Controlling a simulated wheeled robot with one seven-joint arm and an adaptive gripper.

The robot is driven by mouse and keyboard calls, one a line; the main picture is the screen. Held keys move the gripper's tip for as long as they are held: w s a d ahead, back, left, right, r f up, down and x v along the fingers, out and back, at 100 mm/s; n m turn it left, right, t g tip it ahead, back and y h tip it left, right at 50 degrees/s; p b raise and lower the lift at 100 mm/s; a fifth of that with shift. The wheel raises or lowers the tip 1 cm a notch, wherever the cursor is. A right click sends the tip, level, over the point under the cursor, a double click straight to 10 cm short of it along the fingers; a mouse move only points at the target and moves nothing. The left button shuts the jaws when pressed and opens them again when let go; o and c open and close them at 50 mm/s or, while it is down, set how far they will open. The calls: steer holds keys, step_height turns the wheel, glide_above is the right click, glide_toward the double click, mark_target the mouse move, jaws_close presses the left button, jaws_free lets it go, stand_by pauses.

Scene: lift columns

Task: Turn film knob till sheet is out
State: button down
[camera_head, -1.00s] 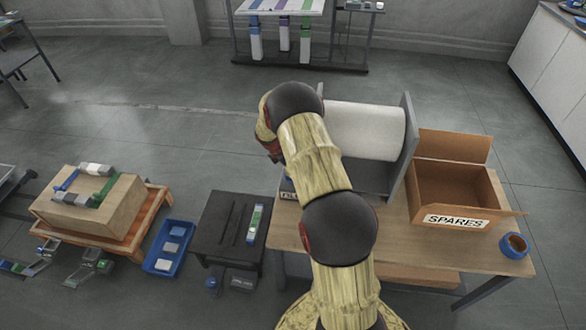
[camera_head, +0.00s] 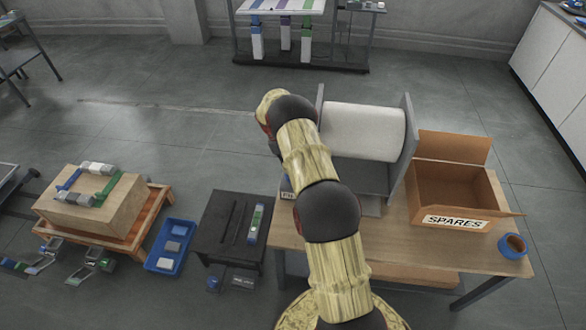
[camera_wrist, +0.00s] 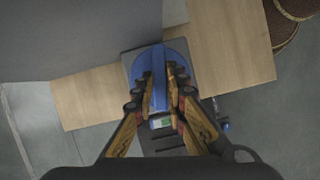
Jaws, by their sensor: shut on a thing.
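The film roll (camera_head: 362,132) is a wide white cylinder held between grey end plates (camera_head: 403,145) on the wooden table. The film knob (camera_wrist: 148,68) is a blue disc with a raised bar, seen in the wrist view on the side of the stand. My gripper (camera_wrist: 162,84) is shut on the knob's bar, one finger on each side. I cannot make out a loose sheet of film in either view.
An open cardboard box marked SPARES (camera_head: 456,190) and a blue tape roll (camera_head: 512,246) stand on the table's (camera_head: 395,232) right.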

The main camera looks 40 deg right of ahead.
steer(key=m, duration=0.1)
steer(key=m+y, duration=0.1)
steer(key=m, duration=0.1)
steer(key=shift+d+m, duration=0.25)
steer(key=shift+m, duration=0.15)
steer(key=m+y, duration=0.1)
steer(key=m, duration=0.2)
steer(key=shift+d+m+y, duration=0.1)
steer(key=shift+m+y, duration=0.2)
steer(key=shift+y, duration=0.1)
steer(key=m+y, duration=0.1)
steer(key=m, duration=0.2)
steer(key=m+y, duration=0.1)
steer(key=m, duration=0.2)
steer(key=shift+d+t, duration=0.2)
steer(key=shift+t, duration=0.1)
steer(key=shift+m, duration=0.3)
steer(key=c, duration=1.8)
jaws_free()
steer(key=v, duration=1.2)
steer(key=shift+d, duration=0.15)
